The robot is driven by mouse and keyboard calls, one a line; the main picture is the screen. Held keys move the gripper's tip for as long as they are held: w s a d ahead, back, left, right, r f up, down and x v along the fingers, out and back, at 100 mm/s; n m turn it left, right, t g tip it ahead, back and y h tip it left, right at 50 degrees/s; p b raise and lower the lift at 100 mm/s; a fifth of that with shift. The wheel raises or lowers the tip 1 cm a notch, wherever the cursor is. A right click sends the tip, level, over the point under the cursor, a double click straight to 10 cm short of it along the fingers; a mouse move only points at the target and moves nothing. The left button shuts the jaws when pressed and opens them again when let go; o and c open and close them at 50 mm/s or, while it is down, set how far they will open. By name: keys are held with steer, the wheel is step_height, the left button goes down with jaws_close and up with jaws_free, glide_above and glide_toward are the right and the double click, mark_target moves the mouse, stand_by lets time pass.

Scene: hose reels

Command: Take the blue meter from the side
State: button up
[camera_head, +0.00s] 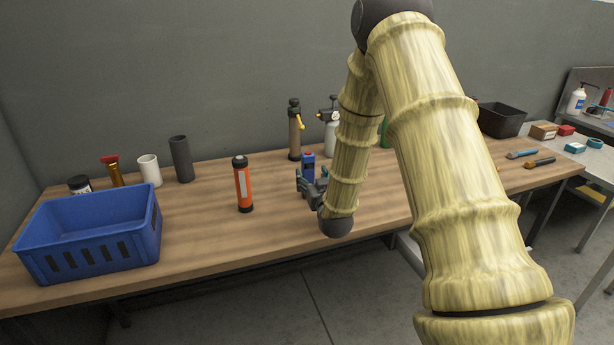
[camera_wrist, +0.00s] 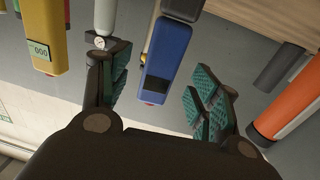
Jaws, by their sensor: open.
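The blue meter (camera_head: 308,166) stands upright on the wooden bench, with a dark screen and a red spot at its top end. In the wrist view the blue meter (camera_wrist: 166,62) lies between the two teal-padded fingers of my gripper (camera_wrist: 160,80). My gripper is open and holds nothing. In the head view my gripper (camera_head: 312,186) is low over the bench at the meter, and its fingers hide the meter's lower part.
An orange flashlight (camera_head: 243,186) stands left of the meter. A yellow meter (camera_wrist: 43,36) is on the other side in the wrist view. A blue crate (camera_head: 90,235) sits at the bench's left end. Bare bench lies between crate and flashlight.

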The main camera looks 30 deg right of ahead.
mark_target(309, 171)
steer(key=shift+w+d+r+p, duration=0.2)
steer(key=shift+w+r+p, duration=0.1)
steer(key=shift+w, duration=0.2)
steer(key=shift+p+x, duration=0.55)
steer(key=shift+x, duration=1.5)
steer(key=shift+a+f, duration=0.1)
steer(key=shift+f, duration=0.05)
steer(key=c, duration=1.2)
